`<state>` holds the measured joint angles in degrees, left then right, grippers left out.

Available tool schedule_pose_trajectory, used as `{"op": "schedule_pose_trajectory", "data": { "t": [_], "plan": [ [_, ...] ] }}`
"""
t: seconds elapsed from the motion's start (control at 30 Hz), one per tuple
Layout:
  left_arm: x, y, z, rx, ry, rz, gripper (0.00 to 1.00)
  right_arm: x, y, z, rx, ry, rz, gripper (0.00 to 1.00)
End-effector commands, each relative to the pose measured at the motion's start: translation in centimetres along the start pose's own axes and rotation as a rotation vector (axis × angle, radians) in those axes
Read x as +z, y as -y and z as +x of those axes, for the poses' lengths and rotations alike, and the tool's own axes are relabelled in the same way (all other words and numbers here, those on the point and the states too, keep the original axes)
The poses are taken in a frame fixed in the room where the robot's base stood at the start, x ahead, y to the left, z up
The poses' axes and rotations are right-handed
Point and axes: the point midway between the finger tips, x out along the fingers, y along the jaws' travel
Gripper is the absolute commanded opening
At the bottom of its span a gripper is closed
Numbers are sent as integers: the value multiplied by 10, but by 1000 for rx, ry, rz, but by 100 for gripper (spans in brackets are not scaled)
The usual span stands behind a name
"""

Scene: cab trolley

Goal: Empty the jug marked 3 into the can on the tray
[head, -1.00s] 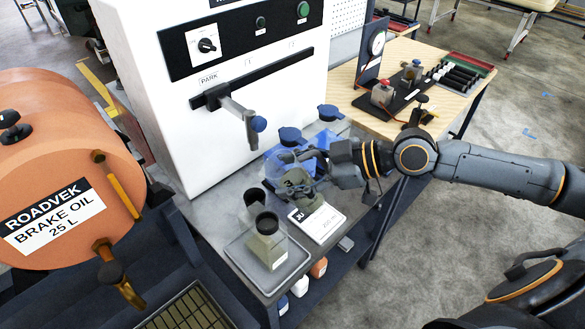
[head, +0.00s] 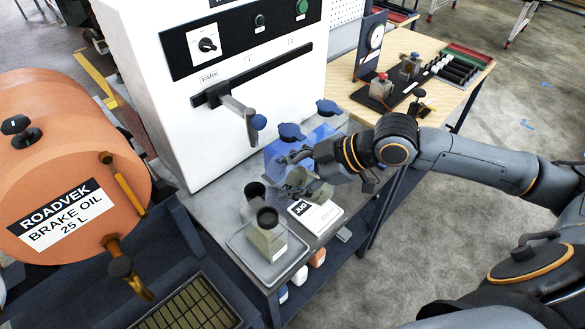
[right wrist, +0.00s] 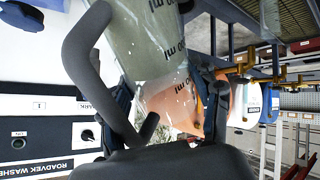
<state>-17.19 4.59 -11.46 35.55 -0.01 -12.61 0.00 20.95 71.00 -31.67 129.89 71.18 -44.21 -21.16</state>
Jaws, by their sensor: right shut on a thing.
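My right gripper (head: 312,172) is shut on a clear, grey-tinted jug (head: 294,182) above the bench, just behind and right of the can. In the right wrist view the jug (right wrist: 150,40) shows "ml" markings and a dark loop handle; its number cannot be read. My right gripper's fingers (right wrist: 168,100) are close around it. The can (head: 268,238), olive-grey with a dark round mouth and a pale label, stands upright on the shallow grey tray (head: 240,243). The jug is apart from the can in the head view. I cannot tell how much is in the jug. My left gripper is out of view.
A second dark-mouthed vessel (head: 253,197) stands behind the can. A white card (head: 315,213) lies right of the tray. An orange oil drum (head: 60,150) is at left.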

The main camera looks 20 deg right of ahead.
Motion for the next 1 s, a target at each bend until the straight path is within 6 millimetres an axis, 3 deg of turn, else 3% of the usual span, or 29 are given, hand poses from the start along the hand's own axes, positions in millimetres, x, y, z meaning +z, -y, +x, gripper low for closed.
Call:
{"op": "schedule_pose_trajectory", "data": {
  "t": [1.0],
  "plan": [
    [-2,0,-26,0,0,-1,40,12,10,25,1,482,-201,28]
  ]
}}
